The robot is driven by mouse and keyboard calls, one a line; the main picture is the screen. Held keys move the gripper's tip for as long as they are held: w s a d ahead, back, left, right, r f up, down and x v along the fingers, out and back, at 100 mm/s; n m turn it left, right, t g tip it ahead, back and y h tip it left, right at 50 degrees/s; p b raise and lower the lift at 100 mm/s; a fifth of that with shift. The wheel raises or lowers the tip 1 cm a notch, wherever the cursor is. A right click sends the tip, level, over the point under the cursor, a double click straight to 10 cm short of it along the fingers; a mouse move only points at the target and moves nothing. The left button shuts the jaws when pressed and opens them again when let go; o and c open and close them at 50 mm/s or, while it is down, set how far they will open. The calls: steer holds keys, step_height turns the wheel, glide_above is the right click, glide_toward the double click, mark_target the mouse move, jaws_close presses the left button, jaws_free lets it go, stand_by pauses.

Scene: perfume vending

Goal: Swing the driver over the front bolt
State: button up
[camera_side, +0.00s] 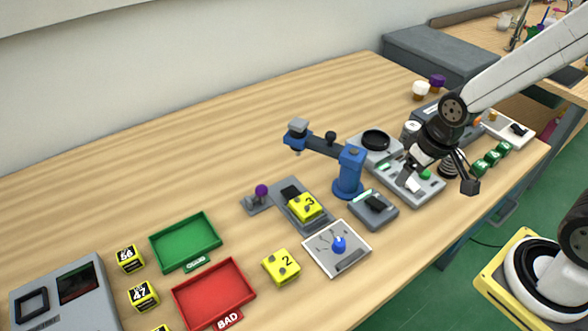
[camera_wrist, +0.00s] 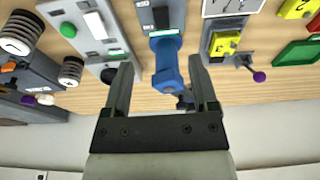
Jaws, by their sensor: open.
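The driver is a blue post (camera_side: 349,172) with a dark swing arm and a blue, grey-topped head (camera_side: 298,132). Its arm points left and back, so the head hangs over bare table behind the yellow block marked 3 (camera_side: 304,207). That block sits in a grey fixture and has small knobs that look like bolts; which is the front bolt I cannot tell. My gripper (camera_side: 441,182) is open and empty, above the devices right of the post. In the wrist view, the driver (camera_wrist: 167,62) shows between the open fingers of my gripper (camera_wrist: 160,73), apparently beyond them.
A purple-knobbed lever (camera_side: 261,191) stands left of the fixture. Another yellow block (camera_side: 282,266), a green tray (camera_side: 185,242) and a red tray (camera_side: 213,294) are further left.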

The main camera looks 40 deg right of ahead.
mark_target(331, 134)
steer(key=w+r+m, duration=0.1)
steer(key=w+m, duration=0.1)
steer(key=w, duration=0.4)
steer(key=w+a+r+m+g, duration=0.1)
steer(key=w+r+m, duration=0.1)
steer(key=w, duration=0.5)
steer(key=w+a+r+m+g, duration=0.1)
steer(key=w+m, duration=0.3)
steer(key=w, duration=0.3)
steer(key=shift+a+r, duration=0.2)
steer(key=shift+r, duration=0.2)
steer(key=shift+w+a+r+m+g, duration=0.1)
steer(key=shift+w+r+m+g, duration=0.15)
steer(key=shift+w+m, duration=0.4)
steer(key=shift+f, duration=0.15)
steer(key=shift+f, duration=3.8)
jaws_close()
steer(key=shift+w, duration=0.1)
